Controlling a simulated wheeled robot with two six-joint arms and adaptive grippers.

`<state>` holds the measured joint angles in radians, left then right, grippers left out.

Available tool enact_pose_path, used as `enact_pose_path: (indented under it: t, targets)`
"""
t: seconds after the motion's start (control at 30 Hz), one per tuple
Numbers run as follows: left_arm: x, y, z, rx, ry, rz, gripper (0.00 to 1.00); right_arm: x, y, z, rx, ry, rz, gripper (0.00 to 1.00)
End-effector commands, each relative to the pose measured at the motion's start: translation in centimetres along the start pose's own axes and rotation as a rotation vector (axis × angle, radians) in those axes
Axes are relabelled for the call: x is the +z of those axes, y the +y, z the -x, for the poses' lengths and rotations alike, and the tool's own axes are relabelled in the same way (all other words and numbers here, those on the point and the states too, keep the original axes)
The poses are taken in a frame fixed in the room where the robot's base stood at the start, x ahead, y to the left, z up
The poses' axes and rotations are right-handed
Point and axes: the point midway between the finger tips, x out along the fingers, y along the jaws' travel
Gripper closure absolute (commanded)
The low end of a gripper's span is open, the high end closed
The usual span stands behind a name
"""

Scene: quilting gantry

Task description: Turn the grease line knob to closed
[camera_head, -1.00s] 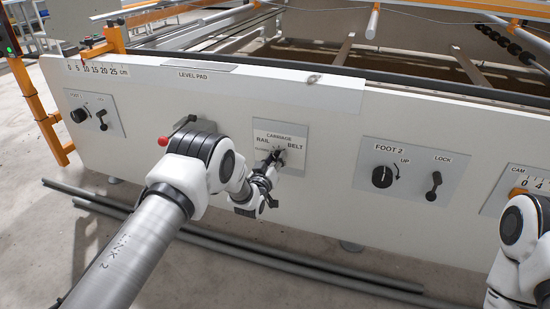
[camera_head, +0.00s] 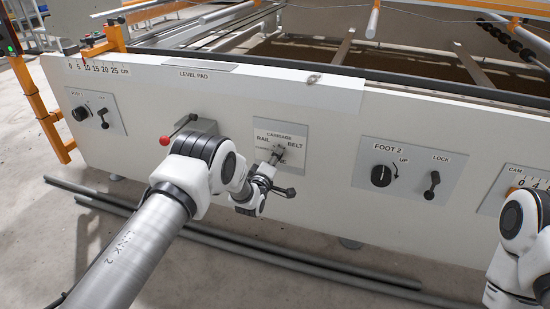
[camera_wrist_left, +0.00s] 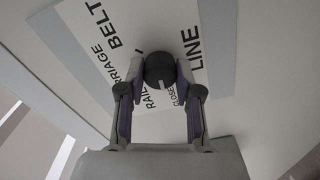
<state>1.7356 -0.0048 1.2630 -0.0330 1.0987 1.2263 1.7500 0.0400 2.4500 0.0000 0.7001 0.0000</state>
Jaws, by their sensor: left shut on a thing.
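The grease line knob (camera_wrist_left: 160,70) is round and dark with a short white mark. In the left wrist view this mark points down the picture, between the words RAIL and CLOSED. The knob sits on a white label plate (camera_wrist_left: 125,68) with the words CARRIAGE, BELT, RAIL, CLOSED and LINE. The plate also shows in the head view (camera_head: 301,137), where my gripper hides the knob and part of the lettering. My left gripper (camera_wrist_left: 160,84) is shut on the knob, a finger on each side; it also shows in the head view (camera_head: 277,154). My right gripper is out of view.
A red-tipped lever (camera_head: 166,140) is close beside my left arm. The FOOT 2 plate (camera_head: 408,150) with a knob and lock lever lies right of the label plate. Long grey pipes (camera_head: 330,268) lie on the floor below the white panel.

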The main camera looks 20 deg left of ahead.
Motion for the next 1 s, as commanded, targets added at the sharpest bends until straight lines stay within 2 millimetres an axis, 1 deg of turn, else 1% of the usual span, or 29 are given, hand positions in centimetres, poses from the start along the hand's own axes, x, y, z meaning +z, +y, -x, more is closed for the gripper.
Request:
enact_pose_path:
  t: [0.1,0.3,0.77,0.8,0.83,1.0]
  targets:
    - [0.03,-0.07,0.04,-0.002,-0.001,0.053,1.00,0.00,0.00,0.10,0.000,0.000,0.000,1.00]
    - [0.04,-0.11,0.04,-0.002,-0.001,0.103,1.00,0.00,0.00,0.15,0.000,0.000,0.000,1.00]
    - [0.06,-0.14,0.05,-0.002,-0.001,0.114,1.00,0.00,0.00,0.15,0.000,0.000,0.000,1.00]
    - [0.06,-0.14,0.05,-0.002,-0.001,0.114,0.52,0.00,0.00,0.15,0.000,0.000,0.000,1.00]
    - [0.06,-0.13,0.05,-0.002,-0.001,0.114,0.41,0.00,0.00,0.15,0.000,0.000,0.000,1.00]
    - [0.04,-0.08,0.03,-0.001,-0.001,0.114,0.41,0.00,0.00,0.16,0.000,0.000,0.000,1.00]
